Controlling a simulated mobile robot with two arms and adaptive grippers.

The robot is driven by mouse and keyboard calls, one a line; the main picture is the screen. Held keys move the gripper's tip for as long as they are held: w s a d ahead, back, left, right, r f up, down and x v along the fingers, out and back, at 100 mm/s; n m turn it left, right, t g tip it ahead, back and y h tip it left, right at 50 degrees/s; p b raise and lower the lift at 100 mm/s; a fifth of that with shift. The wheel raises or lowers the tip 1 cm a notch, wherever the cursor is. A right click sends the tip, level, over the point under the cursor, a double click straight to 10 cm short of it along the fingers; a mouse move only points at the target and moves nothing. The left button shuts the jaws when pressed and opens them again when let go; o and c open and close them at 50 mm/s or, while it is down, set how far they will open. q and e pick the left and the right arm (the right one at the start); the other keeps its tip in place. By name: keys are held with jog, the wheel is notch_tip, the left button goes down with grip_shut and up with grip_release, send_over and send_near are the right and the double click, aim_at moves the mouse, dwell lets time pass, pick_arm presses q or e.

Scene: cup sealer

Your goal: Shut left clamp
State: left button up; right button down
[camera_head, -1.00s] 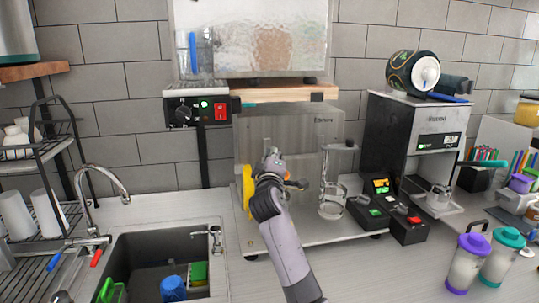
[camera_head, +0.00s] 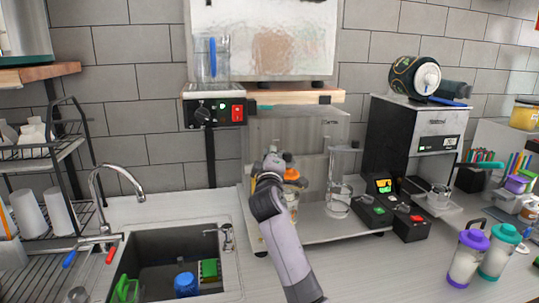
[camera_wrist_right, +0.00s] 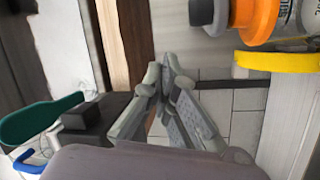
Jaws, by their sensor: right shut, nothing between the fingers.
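The metal cup sealer (camera_head: 262,130) stands on the counter at the centre. My right gripper (camera_head: 273,158) is in front of its left part, shut and empty. An orange and grey part (camera_head: 291,175) shows just right of the gripper and is partly hidden by my arm. In the right wrist view, my shut fingertips (camera_wrist_right: 167,68) sit left of an orange round part (camera_wrist_right: 255,20) and a yellow band (camera_wrist_right: 280,62), with a visible gap. I cannot tell which of these parts is the left clamp. My left gripper is not in view.
A clear glass cylinder (camera_head: 339,185) stands on the sealer's right side. A control box (camera_head: 383,205) is beside it. A sink (camera_head: 175,250) with a faucet lies to the left. Two lidded cups, one purple (camera_head: 468,255), stand at the right front.

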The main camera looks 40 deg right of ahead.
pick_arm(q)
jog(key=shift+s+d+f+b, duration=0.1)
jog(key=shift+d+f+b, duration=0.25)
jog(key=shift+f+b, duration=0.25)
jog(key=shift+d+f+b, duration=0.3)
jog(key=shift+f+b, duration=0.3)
pick_arm(e)
jog(key=s+d+f, duration=0.1)
jog(key=s, duration=0.7)
jog(key=shift+s+d+f, duration=0.25)
jog(key=shift+d+f, duration=0.1)
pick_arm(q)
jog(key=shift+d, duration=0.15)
pick_arm(e)
jog(key=shift+a, duration=0.1)
